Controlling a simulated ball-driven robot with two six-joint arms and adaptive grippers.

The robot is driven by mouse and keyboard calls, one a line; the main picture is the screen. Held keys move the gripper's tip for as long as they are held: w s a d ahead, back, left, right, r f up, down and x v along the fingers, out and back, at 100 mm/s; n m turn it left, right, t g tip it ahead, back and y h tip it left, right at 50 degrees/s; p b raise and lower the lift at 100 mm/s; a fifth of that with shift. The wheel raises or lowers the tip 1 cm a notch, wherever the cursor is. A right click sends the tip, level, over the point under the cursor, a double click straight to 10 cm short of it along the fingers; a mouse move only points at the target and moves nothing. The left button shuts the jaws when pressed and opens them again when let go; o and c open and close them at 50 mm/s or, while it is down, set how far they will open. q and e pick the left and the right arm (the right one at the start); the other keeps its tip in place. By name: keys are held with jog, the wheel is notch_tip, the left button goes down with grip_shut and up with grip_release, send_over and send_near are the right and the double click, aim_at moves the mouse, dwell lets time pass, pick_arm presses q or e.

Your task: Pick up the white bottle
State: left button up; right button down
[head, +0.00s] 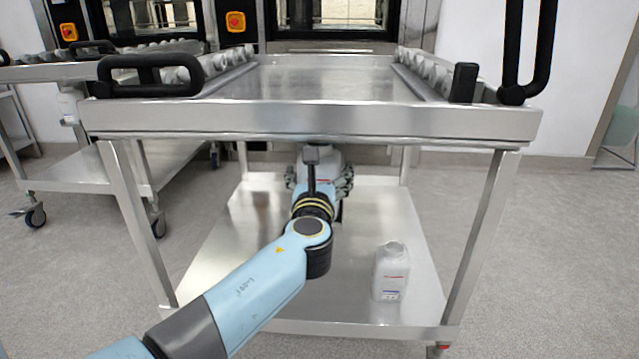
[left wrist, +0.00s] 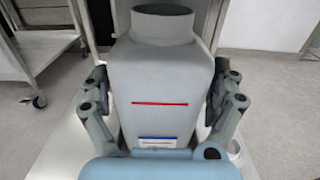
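A white bottle (left wrist: 165,90) with a red line and a blue-edged label fills the middle of the left wrist view. It stands about upright between the two fingers of my left gripper (left wrist: 163,95), which lie close against its sides with no clear gap. In the head view my left arm reaches under the cart's top, and the gripper (head: 320,175) is around this bottle (head: 325,156); its base is hidden by my wrist. A second white bottle (head: 391,272) stands upright on the lower shelf (head: 225,270), nearer and to the right. My right gripper does not show.
The steel cart top (head: 310,118) hangs over the lower shelf. The cart's front legs (head: 133,220) stand left and right of my arm. Another cart (head: 90,170) is on the left. The shelf's front left is clear.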

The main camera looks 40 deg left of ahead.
pick_arm(q)
jog(key=c, duration=0.9)
jog(key=shift+r, duration=0.2)
